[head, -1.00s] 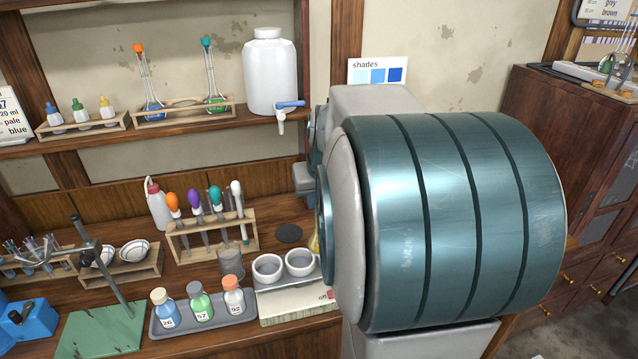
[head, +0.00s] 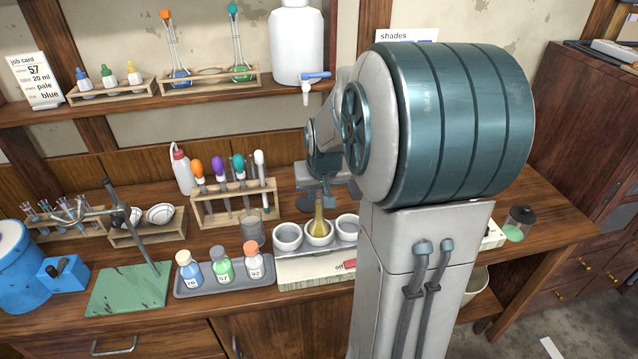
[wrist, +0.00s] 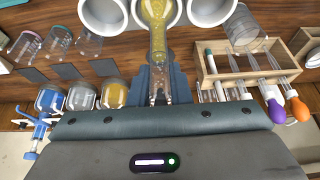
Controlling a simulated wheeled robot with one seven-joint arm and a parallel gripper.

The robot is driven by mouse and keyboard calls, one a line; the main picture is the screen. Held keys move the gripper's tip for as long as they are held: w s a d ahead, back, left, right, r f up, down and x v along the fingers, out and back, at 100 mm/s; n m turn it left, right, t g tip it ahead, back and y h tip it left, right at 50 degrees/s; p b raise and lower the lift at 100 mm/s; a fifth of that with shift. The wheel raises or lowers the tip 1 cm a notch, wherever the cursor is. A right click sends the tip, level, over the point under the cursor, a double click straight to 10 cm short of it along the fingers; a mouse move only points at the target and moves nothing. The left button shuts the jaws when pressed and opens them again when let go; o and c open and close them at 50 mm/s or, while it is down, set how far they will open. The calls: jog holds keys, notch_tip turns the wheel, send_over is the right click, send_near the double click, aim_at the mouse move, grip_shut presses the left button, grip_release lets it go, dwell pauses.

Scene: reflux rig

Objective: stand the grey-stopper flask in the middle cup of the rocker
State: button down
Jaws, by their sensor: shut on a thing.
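The rocker (head: 310,268) is a pale base with three white cups in a row and a red "off" switch on its front. The flask (head: 319,227), with yellow liquid and a long neck, stands upright at the middle cup (head: 319,241). Its bulb appears within the cup's rim; I cannot tell whether it touches the bottom. My gripper (wrist: 158,82) is shut on the flask's neck; the flask (wrist: 157,12) overlaps the middle cup in the wrist view too. The stopper is hidden by my gripper. The left and right cups look empty.
A grey tray (head: 224,287) with several stoppered bottles stands left of the rocker, with an empty glass (head: 251,231) behind it. A wooden rack (head: 235,212) of coloured-bulb droppers stands behind. A dark-lidded jar (head: 520,222) is at the right. My arm hides part of the bench.

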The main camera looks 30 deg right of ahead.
jog(key=shift+f, duration=0.1)
jog(key=c, duration=1.3)
grip_release()
jog(key=shift+c, duration=0.2)
jog(key=shift+r, duration=0.35)
jog(key=b+v, duration=0.1)
jog(key=v, duration=1)
jog(key=s+a+f+n+y, duration=0.1)
jog(key=s+a+f+n, duration=0.2)
jog(key=s+a, duration=0.9)
jog(key=s+f, duration=0.2)
jog(key=s, duration=0.1)
jog(key=shift+s+a+f+g, duration=0.2)
jog(key=shift+a+f+g, duration=0.1)
jog(key=shift+a+f, duration=0.1)
